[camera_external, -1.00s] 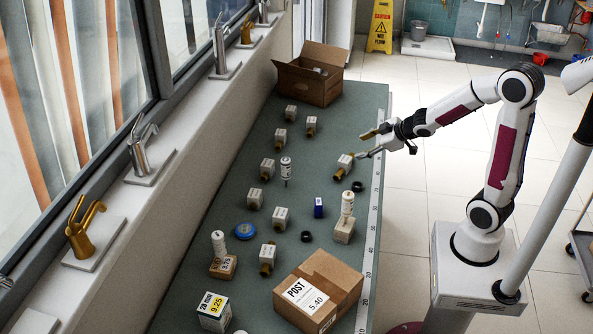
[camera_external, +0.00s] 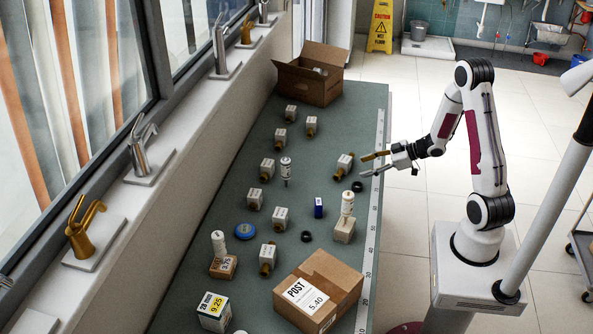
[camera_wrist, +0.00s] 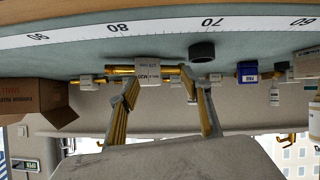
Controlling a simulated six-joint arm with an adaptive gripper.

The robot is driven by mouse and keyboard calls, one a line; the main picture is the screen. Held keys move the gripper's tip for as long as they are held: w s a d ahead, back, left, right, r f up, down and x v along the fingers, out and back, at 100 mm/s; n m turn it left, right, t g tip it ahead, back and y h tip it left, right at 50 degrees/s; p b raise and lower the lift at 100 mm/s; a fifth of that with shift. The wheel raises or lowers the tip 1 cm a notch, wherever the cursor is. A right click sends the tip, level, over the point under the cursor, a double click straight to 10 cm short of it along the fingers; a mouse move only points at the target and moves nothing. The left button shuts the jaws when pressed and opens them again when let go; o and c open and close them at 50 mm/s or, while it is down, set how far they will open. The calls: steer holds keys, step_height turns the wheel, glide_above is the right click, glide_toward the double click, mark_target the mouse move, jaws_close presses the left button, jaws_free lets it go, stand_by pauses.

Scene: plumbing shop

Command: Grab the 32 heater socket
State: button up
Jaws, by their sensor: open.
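No part readable as a 32 heater socket shows. A black ring (camera_external: 357,186) lies near the right edge of the bench; another black ring (camera_external: 306,236) lies farther down the picture. In the wrist view one black ring (camera_wrist: 202,51) stands just above the right finger. A white block with brass ends (camera_external: 344,165) lies just left of my gripper (camera_external: 366,165). In the wrist view this labelled block (camera_wrist: 148,71) shows between and beyond the fingertips.
The green bench (camera_external: 345,110) carries several white fittings, a blue box (camera_external: 318,207), a white bottle on a block (camera_external: 347,205), and a taped carton (camera_external: 335,280). An open carton (camera_external: 310,80) stands at the far end. A ruler strip (camera_external: 376,200) runs along the right edge.

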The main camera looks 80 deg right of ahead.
mark_target(357, 184)
steer(key=shift+s+a+f+t+y, duration=0.2)
steer(key=shift+s+f+t+y, duration=0.2)
steer(key=shift+s+f, duration=0.2)
steer(key=shift+s+a+f+t+y, duration=0.5)
steer(key=shift+s+a+f+t, duration=0.15)
steer(key=shift+a, duration=0.2)
steer(key=shift+s+a+f+t+y, duration=0.2)
steer(key=shift+s+a+t+y, duration=0.1)
steer(key=shift+a, duration=0.2)
steer(key=shift+s+a+f+t+y, duration=0.15)
steer(key=shift+s+a+y, duration=0.15)
steer(key=shift+a, duration=0.15)
steer(key=shift+s+a+n+t, duration=0.3)
steer(key=shift+s+a+t, duration=0.25)
steer(key=shift+a, duration=0.2)
steer(key=shift+w, duration=0.15)
steer(key=shift+x, duration=1.25)
steer(key=shift+x, duration=2.55)
